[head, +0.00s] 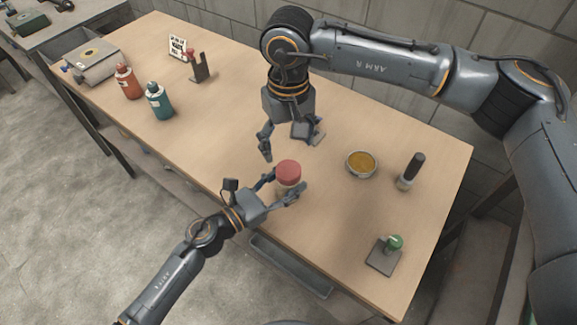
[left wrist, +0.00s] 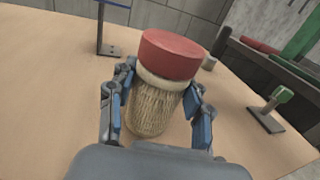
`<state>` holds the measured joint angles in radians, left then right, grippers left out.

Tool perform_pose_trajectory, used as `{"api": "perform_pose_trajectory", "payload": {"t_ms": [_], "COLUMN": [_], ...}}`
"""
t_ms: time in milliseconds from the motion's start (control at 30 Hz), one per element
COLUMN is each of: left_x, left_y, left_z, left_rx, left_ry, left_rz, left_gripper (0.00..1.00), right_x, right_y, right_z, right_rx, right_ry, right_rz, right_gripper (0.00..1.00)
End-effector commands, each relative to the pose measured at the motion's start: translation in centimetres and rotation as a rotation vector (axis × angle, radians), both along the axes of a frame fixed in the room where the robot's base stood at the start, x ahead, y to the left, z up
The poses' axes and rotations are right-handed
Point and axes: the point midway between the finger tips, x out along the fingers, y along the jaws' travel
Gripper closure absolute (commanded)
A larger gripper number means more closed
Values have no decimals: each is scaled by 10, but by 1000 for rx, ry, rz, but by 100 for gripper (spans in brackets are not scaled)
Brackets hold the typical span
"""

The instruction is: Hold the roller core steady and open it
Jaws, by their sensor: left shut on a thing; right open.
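The roller core (left wrist: 155,108) is a tan, mesh-textured cylinder with a pale collar and a red cap (left wrist: 171,54) on top. In the head view the red cap (head: 288,172) hides most of the body below it. My left gripper (head: 284,190) is shut on the roller core, with one finger on each side of the body under the cap, as the left wrist view (left wrist: 160,105) also shows. The core looks upright on the table. My right gripper (head: 290,150) is open and empty, pointing down just behind and above the cap, apart from it.
A bowl with orange-brown contents (head: 362,163) and a black-topped bottle (head: 411,171) stand to the right. A green knob on a plate (head: 384,256) is at the front right. Red (head: 127,82) and teal (head: 159,101) bottles stand at left. The table (head: 215,140) is clear at left of the grippers.

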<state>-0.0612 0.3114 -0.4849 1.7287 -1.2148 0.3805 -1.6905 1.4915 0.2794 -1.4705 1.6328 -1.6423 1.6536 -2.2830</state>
Motion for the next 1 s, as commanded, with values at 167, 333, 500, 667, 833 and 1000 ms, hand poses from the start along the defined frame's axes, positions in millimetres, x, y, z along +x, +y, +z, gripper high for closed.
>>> {"api": "perform_pose_trajectory", "payload": {"t_ms": [167, 333, 500, 667, 833, 1000], "left_x": [0, 0, 0, 0, 0, 0], "left_y": [0, 0, 0, 0, 0, 0], "left_z": [0, 0, 0, 0, 0, 0], "left_rx": [0, 0, 0, 0, 0, 0], "left_ry": [0, 0, 0, 0, 0, 0], "left_rz": [0, 0, 0, 0, 0, 1], "left_gripper": [100, 100, 100, 100, 100, 100], "right_x": [0, 0, 0, 0, 0, 0], "right_y": [0, 0, 0, 0, 0, 0], "right_z": [0, 0, 0, 0, 0, 0], "right_rx": [0, 0, 0, 0, 0, 0], "right_ry": [0, 0, 0, 0, 0, 0], "right_rz": [-247, -579, -915, -1231, -1567, -1902], "right_gripper": [26, 26, 26, 26, 26, 26]}}
